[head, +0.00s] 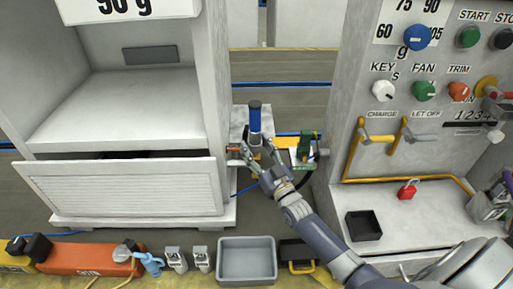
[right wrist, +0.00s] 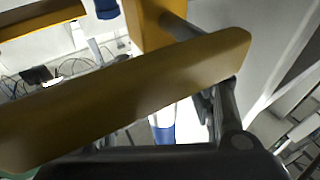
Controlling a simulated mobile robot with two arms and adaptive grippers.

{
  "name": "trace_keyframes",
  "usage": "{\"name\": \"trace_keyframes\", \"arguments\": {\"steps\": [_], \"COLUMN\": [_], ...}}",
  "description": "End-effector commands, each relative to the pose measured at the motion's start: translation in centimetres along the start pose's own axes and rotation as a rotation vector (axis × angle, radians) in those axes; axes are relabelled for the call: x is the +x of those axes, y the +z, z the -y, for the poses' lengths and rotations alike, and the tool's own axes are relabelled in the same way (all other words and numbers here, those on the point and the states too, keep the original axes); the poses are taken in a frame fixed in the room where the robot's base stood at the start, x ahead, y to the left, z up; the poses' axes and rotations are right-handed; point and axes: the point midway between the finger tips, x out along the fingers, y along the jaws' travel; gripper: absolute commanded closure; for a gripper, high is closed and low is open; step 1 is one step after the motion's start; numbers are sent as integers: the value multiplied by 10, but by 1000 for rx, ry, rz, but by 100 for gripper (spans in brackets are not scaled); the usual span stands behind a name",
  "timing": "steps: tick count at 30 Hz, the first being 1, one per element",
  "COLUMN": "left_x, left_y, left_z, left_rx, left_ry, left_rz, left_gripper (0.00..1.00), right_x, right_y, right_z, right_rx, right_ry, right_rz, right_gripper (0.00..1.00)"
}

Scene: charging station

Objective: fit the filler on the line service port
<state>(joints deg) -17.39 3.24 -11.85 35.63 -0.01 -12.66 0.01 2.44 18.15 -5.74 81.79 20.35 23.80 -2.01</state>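The filler (head: 255,120), a blue upright cylinder with a dark top and a pale lower end, stands between the cabinet and the panel. My right gripper (head: 258,149) reaches in from the lower right, its fingers spread around the lower end with a gap wider than the cylinder. The right wrist view shows a blue and white cylinder (right wrist: 163,125) beyond the palm, partly covered by a yellow bar (right wrist: 130,95). The fingers hide the filler's foot and any port under it, so I cannot tell if it is seated. My left gripper is not in view.
A green fitting (head: 305,146) on a yellow part is close right of the gripper. The cabinet's tilted front (head: 130,190) is left, the knob panel (head: 340,110) right. A grey bin (head: 247,262) and an orange case (head: 85,259) line the front.

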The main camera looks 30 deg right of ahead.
Motion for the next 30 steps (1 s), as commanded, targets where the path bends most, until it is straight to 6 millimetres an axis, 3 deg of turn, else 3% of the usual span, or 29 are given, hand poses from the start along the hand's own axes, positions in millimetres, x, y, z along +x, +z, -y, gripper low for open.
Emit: {"name": "trace_keyframes", "arguments": {"steps": [5, 8, 24, 30], "left_x": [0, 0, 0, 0], "left_y": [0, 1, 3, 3], "left_z": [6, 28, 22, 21], "left_rx": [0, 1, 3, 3], "left_ry": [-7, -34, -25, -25], "left_rz": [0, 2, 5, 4], "left_gripper": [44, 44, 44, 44], "right_x": [-1, -3, -69, -80], "right_y": [3, 3, 2, 0], "right_z": [0, 0, 0, 0], "right_rx": [0, 1, 1, 1], "right_ry": [0, 0, 0, 0], "right_rz": [6, 6, 3, 1], "right_gripper": [48, 48, 48, 48]}}
